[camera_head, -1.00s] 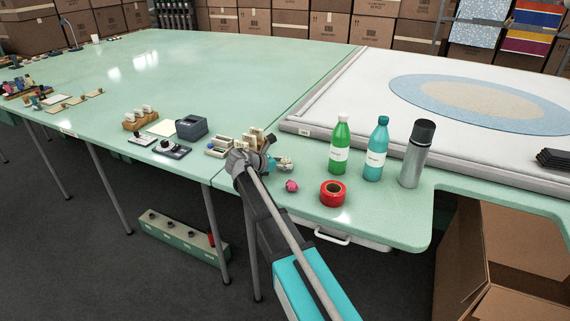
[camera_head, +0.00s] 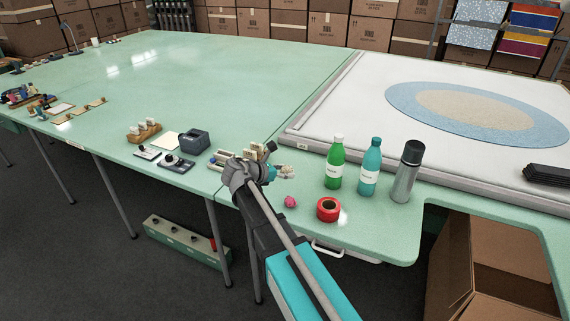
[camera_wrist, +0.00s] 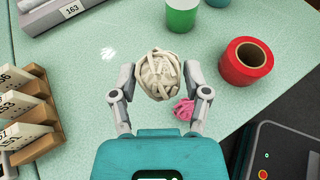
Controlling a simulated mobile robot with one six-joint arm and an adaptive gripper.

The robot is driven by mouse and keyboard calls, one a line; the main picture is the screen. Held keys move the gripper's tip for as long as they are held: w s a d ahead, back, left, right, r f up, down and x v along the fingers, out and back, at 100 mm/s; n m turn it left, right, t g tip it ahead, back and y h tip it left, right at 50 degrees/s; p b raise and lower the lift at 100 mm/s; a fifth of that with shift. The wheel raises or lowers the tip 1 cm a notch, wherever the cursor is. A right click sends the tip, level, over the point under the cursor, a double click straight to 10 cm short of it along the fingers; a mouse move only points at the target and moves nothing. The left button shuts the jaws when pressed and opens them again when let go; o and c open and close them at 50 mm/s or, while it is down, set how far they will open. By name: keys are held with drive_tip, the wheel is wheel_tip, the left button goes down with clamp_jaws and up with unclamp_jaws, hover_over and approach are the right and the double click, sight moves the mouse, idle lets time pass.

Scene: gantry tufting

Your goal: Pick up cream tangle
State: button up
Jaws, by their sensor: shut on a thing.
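The cream tangle (camera_wrist: 158,75) is a rounded bundle of cream yarn. In the wrist view it sits between the two fingertips of my gripper (camera_wrist: 160,92), which is shut on it. The tangle looks a little above the table, though the exact gap is hard to judge. In the head view the tangle (camera_head: 286,171) shows as a small pale lump beside my gripper (camera_head: 272,170), partly hidden by it.
A red tape roll (camera_head: 328,209), green bottle (camera_head: 334,165), teal bottle (camera_head: 369,168) and steel flask (camera_head: 405,175) stand to the right. A wooden card rack (camera_wrist: 28,115) is at left.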

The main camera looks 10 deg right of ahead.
drive_tip(key=s+r+p, duration=0.2)
drive_tip(key=s, duration=0.3)
drive_tip(key=shift+s+a+r, duration=0.25)
drive_tip(key=shift+s+r, duration=0.05)
drive_tip(key=shift+s, duration=0.05)
